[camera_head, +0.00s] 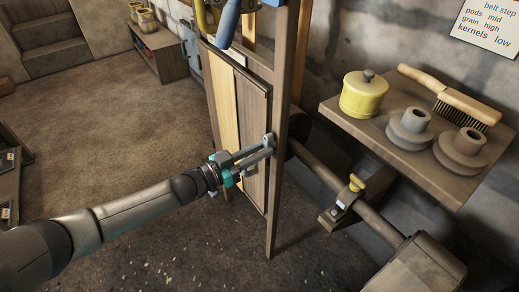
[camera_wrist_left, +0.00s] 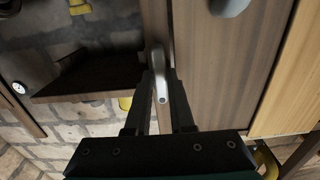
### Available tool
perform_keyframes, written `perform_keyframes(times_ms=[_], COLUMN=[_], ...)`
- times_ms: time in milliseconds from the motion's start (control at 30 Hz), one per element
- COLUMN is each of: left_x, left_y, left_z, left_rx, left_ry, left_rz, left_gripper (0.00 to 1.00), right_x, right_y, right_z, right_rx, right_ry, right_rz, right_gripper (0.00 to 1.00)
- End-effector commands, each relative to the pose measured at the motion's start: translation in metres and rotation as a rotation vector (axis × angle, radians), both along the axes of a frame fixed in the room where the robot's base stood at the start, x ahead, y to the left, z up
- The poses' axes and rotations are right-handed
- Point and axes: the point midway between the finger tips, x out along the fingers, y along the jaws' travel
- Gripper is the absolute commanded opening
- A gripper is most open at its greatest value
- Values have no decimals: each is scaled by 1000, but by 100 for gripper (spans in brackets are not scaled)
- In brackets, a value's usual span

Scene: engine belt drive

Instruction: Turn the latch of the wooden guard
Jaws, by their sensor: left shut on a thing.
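The wooden guard (camera_head: 252,110) is an upright panel of light and dark boards in a post frame, in the middle of the head view. Its boards fill the right of the left wrist view (camera_wrist_left: 225,85). The latch (camera_wrist_left: 159,70), a grey metal lever, sits at the guard's edge by the post. It also shows in the head view (camera_head: 270,139). My left gripper (camera_head: 262,150) reaches it from the left, and its two fingers (camera_wrist_left: 160,82) are closed around the lever, one on each side. The lever's pivot is hard to make out. My right gripper is not in view.
Right of the post, a wooden shelf (camera_head: 350,115) holds a yellow pot (camera_head: 364,96), a brush (camera_head: 450,97) and two grey pulleys (camera_head: 408,130). The floor (camera_head: 110,120) at left is open.

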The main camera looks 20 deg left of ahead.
Motion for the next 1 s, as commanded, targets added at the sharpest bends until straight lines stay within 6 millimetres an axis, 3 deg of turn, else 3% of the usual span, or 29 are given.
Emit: perform_keyframes(times_ms=[333, 367, 600, 1000], left_x=[0, 0, 0, -6], left_y=[0, 0, 0, 5], left_z=[-1, 0, 0, 0], left_rx=[7, 7, 5, 4], left_ry=[-4, -4, -3, -1], left_rz=[-1, -1, 0, 1], left_gripper=[0, 23, 50, 51], right_x=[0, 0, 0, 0], right_y=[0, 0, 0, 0], right_z=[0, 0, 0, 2], right_rx=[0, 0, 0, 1], right_ry=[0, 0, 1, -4], right_rz=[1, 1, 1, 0], right_gripper=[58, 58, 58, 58])
